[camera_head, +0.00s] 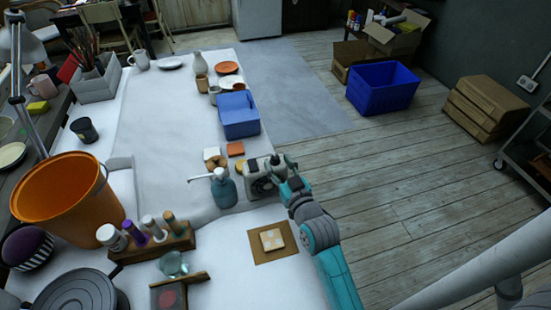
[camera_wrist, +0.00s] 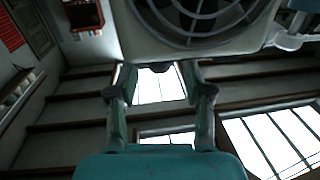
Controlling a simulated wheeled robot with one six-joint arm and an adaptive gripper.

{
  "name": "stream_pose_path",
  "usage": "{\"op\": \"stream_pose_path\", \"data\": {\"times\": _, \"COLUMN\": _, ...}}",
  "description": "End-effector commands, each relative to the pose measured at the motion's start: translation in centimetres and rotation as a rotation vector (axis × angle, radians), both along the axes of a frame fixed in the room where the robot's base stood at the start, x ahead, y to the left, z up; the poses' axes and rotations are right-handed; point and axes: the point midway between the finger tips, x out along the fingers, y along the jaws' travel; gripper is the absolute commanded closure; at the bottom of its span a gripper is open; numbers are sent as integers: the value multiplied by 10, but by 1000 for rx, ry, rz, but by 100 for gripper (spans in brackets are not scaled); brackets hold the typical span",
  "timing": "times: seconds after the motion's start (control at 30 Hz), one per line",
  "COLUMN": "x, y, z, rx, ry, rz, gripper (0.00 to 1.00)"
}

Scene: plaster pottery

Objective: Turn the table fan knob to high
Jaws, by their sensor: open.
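The table fan (camera_head: 258,182) is a small pale box with a round grille, standing at the right edge of the white-covered table. In the wrist view the fan's grille (camera_wrist: 200,15) fills the top, and its pale body (camera_wrist: 125,30) reaches down to the fingertips. My gripper (camera_wrist: 160,75) is open, its two fingers apart at the fan's edge. A small dark part (camera_wrist: 155,67) on that edge lies between the fingertips; it may be the knob, but its setting cannot be read. In the head view my gripper (camera_head: 283,170) is at the fan's right side, partly hidden by my arm.
A teal pump bottle (camera_head: 223,188) stands close left of the fan. A brown mat (camera_head: 284,247) with a pale tile lies in front.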

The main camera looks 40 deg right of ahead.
Motion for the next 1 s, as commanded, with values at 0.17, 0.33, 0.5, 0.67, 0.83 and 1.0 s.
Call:
{"op": "stream_pose_path", "data": {"times": 0.17, "x": -32, "y": 9, "z": -1, "rx": 2, "ry": 4, "rz": -1, "gripper": 50}}
{"op": "stream_pose_path", "data": {"times": 0.33, "x": -58, "y": 16, "z": -1, "rx": 1, "ry": 3, "rz": -1, "gripper": 50}}
{"op": "stream_pose_path", "data": {"times": 0.5, "x": -76, "y": 21, "z": -1, "rx": 0, "ry": 3, "rz": 0, "gripper": 50}}
{"op": "stream_pose_path", "data": {"times": 0.67, "x": -85, "y": 23, "z": -1, "rx": 1, "ry": 2, "rz": 0, "gripper": 50}}
{"op": "stream_pose_path", "data": {"times": 0.83, "x": -86, "y": 24, "z": 0, "rx": -1, "ry": 1, "rz": 0, "gripper": 50}}
{"op": "stream_pose_path", "data": {"times": 1.0, "x": -86, "y": 24, "z": 0, "rx": -1, "ry": 1, "rz": 0, "gripper": 50}}
